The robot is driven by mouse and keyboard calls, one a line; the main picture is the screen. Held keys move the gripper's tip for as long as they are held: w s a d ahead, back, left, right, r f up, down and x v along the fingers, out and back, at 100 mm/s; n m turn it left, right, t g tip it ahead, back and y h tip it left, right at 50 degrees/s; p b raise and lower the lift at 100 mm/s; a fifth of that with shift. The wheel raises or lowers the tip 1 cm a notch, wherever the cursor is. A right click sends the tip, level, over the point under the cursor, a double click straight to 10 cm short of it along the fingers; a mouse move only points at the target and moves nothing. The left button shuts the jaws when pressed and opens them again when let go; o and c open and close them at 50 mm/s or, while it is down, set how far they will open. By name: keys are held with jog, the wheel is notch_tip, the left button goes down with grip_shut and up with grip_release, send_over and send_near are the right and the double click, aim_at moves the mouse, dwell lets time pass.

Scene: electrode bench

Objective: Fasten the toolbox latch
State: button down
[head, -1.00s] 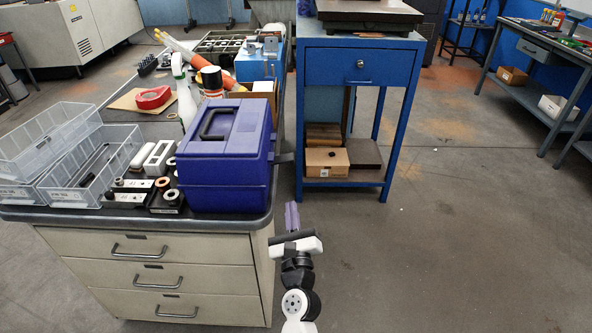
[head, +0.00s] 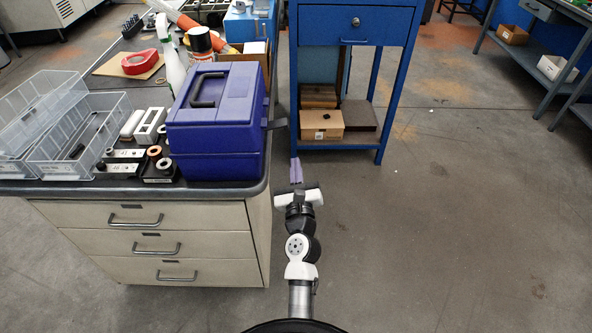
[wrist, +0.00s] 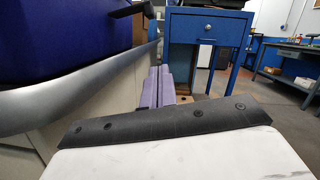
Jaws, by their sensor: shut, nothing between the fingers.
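The blue-purple toolbox (head: 215,125) stands on the right end of the bench top, its lid down, with a dark handle on top. A dark latch flap (head: 276,124) sticks out from its right side, over the bench edge. The flap also shows in the wrist view (wrist: 130,10), at the top. My gripper (head: 296,170) is in the free space right of the bench, below and a little right of the flap, touching nothing. Its purple fingers (wrist: 157,88) are together and empty, pointing forward along the bench side. The toolbox is partly cut off in the wrist view (wrist: 60,40).
The bench's dark top edge (wrist: 85,100) lies close left of my fingers. A blue stand (head: 350,70) with a drawer and boxes is ahead. Clear trays (head: 75,125) and small parts lie left of the toolbox. The floor to the right is open.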

aim_at(277, 126)
jog(key=w+a+r+p, duration=0.1)
jog(key=w+r+p, duration=0.4)
jog(key=shift+w+a, duration=0.15)
jog(key=shift+a, duration=0.05)
jog(key=shift+w+r, duration=0.1)
dwell(0.4)
jog(key=shift+r+n+y, duration=0.2)
jog(key=shift+n+y, duration=0.2)
jog(key=shift+n, duration=0.7)
